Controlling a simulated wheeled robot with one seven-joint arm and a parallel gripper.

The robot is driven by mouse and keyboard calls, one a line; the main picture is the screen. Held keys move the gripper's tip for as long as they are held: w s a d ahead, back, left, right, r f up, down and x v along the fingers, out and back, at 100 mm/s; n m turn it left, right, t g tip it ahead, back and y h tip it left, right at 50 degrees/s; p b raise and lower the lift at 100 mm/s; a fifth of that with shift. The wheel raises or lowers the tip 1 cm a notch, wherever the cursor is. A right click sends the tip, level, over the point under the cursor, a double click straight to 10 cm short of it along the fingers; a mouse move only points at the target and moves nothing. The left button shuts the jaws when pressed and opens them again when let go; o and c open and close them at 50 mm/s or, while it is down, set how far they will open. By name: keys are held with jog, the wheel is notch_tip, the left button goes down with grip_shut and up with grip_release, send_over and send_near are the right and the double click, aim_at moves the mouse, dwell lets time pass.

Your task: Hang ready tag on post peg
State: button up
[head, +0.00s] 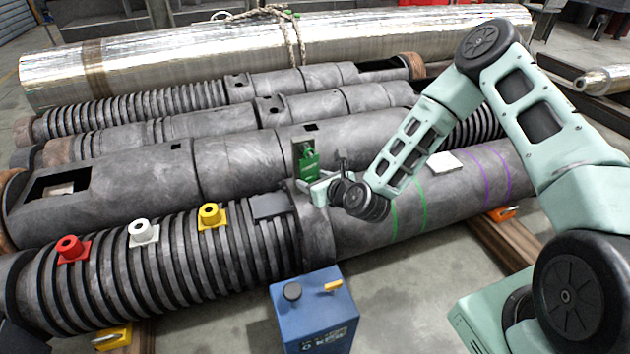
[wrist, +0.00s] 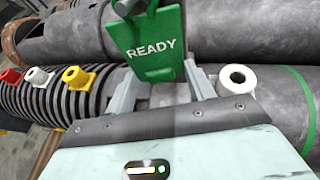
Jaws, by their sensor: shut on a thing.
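The green ready tag (head: 309,167) is upright above the near large pipe, and its white word READY faces the wrist view (wrist: 150,62). My gripper (wrist: 163,92) is shut on the lower part of the tag, with a pale finger on each side. In the head view my gripper (head: 322,186) reaches in from the right. A dark narrow upright piece (head: 297,147) shows just behind and left of the tag; I cannot tell if it is the post.
Red (head: 70,248), white (head: 143,232) and yellow (head: 210,215) sockets sit on the ribbed pipe to the left. Another white socket (wrist: 237,79) is close right of my gripper. A blue box (head: 314,311) stands in front. Several large pipes lie behind.

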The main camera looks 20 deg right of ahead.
dwell(0.3)
jog(key=o, duration=1)
jog(key=p+v, duration=0.8)
jog(key=v, duration=0.9)
jog(key=shift+s+r, duration=0.15)
jog(key=shift+r, duration=0.05)
